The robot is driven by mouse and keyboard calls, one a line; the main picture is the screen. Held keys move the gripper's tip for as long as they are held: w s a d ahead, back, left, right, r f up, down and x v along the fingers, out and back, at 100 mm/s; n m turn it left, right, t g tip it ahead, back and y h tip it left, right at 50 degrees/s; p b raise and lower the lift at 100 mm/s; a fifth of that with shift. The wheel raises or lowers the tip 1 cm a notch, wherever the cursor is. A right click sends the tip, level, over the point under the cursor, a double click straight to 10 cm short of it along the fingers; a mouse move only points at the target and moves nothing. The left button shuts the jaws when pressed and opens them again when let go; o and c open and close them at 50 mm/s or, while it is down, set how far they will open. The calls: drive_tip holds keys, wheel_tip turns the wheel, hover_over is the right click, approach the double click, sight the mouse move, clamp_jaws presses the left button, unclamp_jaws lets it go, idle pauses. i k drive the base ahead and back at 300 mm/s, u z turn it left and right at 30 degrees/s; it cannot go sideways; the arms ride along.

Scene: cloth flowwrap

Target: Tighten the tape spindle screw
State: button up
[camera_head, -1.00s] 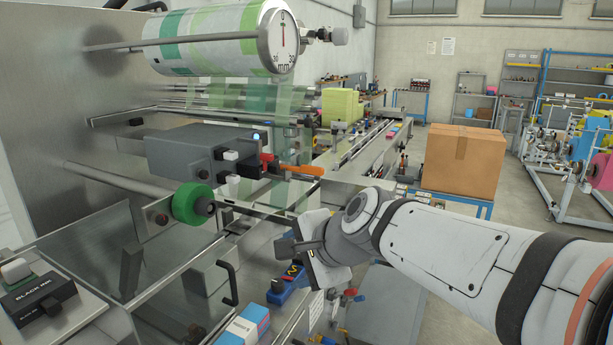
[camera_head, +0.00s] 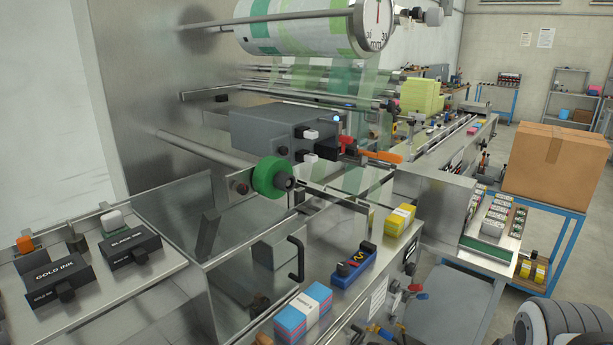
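The green tape roll (camera_head: 268,178) sits on a spindle at the front of the machine, beside the steel side plate. A dark round knob or screw head (camera_head: 283,183) shows at the centre of its near face. I cannot tell from here how tight it is. A thin bar and flat metal strips run from beside the roll to the right. My gripper is out of view. Only a white and grey part of my arm (camera_head: 560,325) shows at the bottom right corner, well away from the roll.
Black ink boxes (camera_head: 131,243) lie on a ledge at the lower left. A pink and blue box (camera_head: 303,309), a blue tool (camera_head: 354,265) and a yellow box (camera_head: 400,220) rest on the machine bed. A cardboard box (camera_head: 556,170) stands on a blue-framed table at right.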

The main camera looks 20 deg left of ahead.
sight(243, 189)
drive_tip(key=u, duration=1.4)
drive_tip(key=k, duration=1.15)
drive_tip(key=u, duration=0.8)
drive_tip(key=i, duration=1.15)
drive_tip(key=z, duration=0.1)
